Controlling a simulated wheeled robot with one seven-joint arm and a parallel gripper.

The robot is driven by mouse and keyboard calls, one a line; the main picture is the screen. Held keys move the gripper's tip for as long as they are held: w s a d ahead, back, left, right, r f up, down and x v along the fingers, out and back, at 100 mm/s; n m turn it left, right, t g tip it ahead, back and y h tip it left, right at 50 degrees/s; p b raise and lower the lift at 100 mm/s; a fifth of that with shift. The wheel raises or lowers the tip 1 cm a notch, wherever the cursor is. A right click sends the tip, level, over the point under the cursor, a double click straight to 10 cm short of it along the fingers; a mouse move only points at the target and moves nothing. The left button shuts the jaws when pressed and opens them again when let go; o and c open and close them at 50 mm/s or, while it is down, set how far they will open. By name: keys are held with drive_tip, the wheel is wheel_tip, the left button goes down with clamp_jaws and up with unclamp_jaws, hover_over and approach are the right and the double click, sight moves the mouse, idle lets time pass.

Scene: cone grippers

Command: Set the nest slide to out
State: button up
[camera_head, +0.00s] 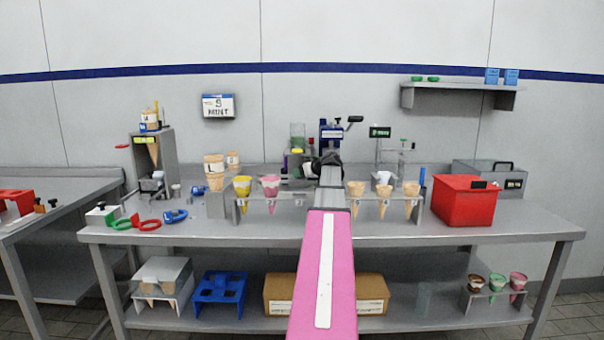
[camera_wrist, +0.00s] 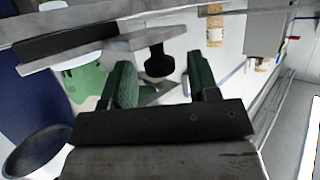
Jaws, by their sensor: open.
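My gripper (camera_wrist: 160,78) is open in the wrist view, its two dark green fingers spread apart. A black T-shaped knob (camera_wrist: 158,64) shows between and just beyond the fingertips, beside a grey metal bar (camera_wrist: 95,42). This may be the nest slide, but I cannot tell for sure, and no in or out mark is readable. The fingers look apart from the knob. In the head view my gripper (camera_head: 326,164) is at the back of the bench, in front of a blue machine (camera_head: 331,131) with a black side handle. My arm and gripper hide the machine's lower part.
A clear cone rack (camera_head: 285,202) with several cones stands along the bench front on both sides of my arm. A red bin (camera_head: 464,201) is at the right, and a grey cone dispenser (camera_head: 166,160) at the left. The bench's front right is clear.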

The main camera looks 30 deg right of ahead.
clamp_jaws()
drive_tip(key=w+a, duration=0.7)
drive_tip(key=a, duration=0.4)
drive_tip(key=shift+a, duration=0.1)
unclamp_jaws()
drive_tip(key=shift+s, duration=0.1)
drive_tip(key=v, duration=1)
drive_tip(key=shift+s, duration=0.4)
drive_tip(key=shift+o, duration=0.2)
drive_tip(key=shift+r, duration=0.1)
